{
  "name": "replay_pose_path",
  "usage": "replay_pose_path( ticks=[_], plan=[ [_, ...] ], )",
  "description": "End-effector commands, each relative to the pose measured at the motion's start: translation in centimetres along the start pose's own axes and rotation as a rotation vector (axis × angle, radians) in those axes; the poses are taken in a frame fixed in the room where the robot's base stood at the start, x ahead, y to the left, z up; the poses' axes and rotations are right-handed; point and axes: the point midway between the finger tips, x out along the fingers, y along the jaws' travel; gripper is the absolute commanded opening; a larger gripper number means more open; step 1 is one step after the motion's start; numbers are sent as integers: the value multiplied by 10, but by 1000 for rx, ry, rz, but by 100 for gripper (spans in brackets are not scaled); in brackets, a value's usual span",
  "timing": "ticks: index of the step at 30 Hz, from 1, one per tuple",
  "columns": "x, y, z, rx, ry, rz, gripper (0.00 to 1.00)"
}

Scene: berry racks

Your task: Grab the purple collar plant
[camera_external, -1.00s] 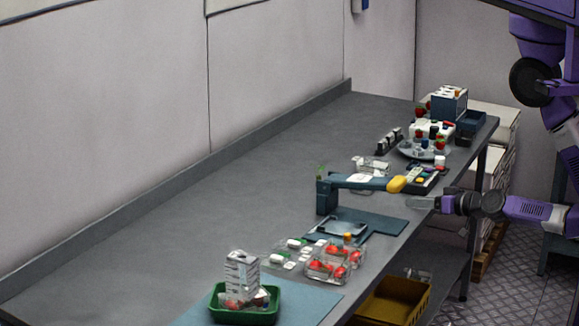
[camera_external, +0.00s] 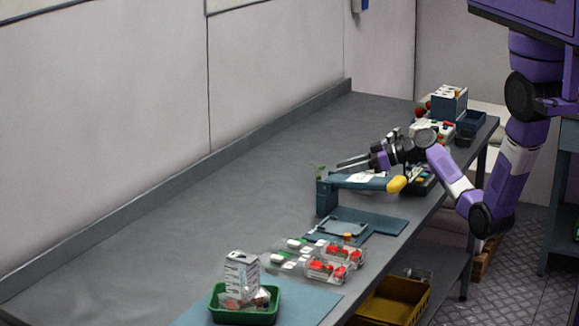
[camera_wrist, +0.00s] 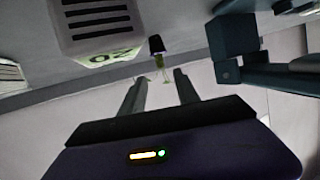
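A small green plant (camera_external: 320,172) shows at the top of the dark blue post (camera_external: 326,197) at the left end of a horizontal arm on the bench. In the wrist view, a thin green stem (camera_wrist: 159,62) with a dark collar (camera_wrist: 156,44) appears beyond and between my fingertips; I cannot tell whether the collar is purple. My gripper (camera_external: 340,164) reaches left above the bench, just right of the plant in the picture. Its two fingers (camera_wrist: 158,78) are apart with nothing held between them.
The horizontal arm has a yellow end (camera_external: 396,184). A blue mat (camera_external: 385,224), clear packs with red items (camera_external: 330,270) and a green tray (camera_external: 245,316) lie nearer. A pale slatted block (camera_wrist: 95,28) is upper left in the wrist view. The bench's left side is clear.

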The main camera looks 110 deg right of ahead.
Motion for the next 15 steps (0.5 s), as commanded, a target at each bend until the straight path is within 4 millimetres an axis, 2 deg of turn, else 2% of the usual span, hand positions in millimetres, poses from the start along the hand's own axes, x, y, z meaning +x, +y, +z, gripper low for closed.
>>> replay_pose_path(
  ticks=[7,15],
  plan=[
    [10,1,-1,-72,-67,-68,38],
    [36,0,-1,-69,-67,-67,38]
  ],
)
